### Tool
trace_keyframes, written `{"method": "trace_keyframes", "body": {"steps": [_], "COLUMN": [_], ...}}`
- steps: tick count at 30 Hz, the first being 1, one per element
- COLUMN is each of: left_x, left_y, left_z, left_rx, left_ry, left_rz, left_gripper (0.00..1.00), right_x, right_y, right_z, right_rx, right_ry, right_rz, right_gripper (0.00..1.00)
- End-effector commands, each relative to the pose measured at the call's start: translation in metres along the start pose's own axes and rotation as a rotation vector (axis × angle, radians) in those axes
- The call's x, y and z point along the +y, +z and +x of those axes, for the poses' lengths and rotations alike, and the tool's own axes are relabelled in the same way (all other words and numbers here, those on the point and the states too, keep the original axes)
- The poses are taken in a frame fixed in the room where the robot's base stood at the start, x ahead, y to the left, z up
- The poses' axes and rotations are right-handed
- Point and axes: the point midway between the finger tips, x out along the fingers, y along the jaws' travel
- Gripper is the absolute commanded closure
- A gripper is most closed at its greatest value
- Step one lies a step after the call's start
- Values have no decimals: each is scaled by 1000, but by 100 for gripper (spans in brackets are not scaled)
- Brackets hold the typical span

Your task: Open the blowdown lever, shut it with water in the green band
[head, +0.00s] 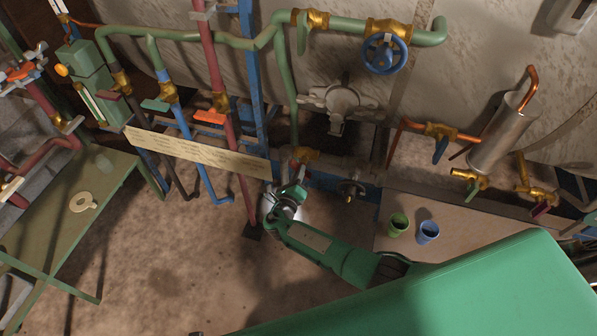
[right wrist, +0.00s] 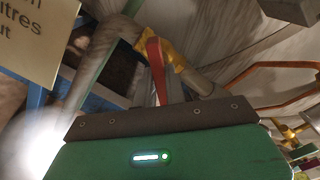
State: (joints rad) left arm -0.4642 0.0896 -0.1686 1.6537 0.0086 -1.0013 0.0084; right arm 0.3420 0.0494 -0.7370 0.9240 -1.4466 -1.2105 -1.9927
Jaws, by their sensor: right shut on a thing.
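The blowdown lever, a red handle (right wrist: 156,58), comes down from a brass valve (right wrist: 173,52) in the right wrist view. Its lower end goes in between the fingers of my right gripper (head: 292,193), which is shut on it. In the head view the brass valve (head: 305,155) sits low, just above the gripper, and the lever is mostly hidden there. A green gauge column with a sight glass (head: 87,101) stands at the far left of the head view. The water level and the green band are too small to read. My left gripper is not in view.
A long cream sign (head: 195,153) hangs left of my right gripper. A blue handwheel (head: 384,54) sits on the upper green pipe. A green cup (head: 398,224) and a blue cup (head: 428,232) stand to the right. A green-framed table (head: 75,235) is at the left.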

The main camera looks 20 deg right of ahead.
Motion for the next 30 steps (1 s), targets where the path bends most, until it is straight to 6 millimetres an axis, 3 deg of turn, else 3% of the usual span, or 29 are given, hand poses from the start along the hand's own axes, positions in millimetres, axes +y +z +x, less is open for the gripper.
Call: {"method": "trace_keyframes", "body": {"steps": [14, 15, 18, 26, 30], "left_x": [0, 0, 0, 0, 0], "left_y": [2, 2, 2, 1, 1], "left_z": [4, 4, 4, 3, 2], "left_rx": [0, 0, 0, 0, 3], "left_ry": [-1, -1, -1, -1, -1], "left_rz": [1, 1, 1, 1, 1], "left_gripper": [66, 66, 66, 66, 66], "right_x": [1, 1, 1, 0, 1], "right_y": [0, 0, 0, 0, 0], "right_z": [-1, -1, -1, -1, -11], "right_rx": [0, 0, 0, 0, 0], "right_ry": [2, 2, 1, 1, 2], "right_rz": [-8, -8, -8, -8, -7], "right_gripper": [100, 82, 66, 66, 66]}}
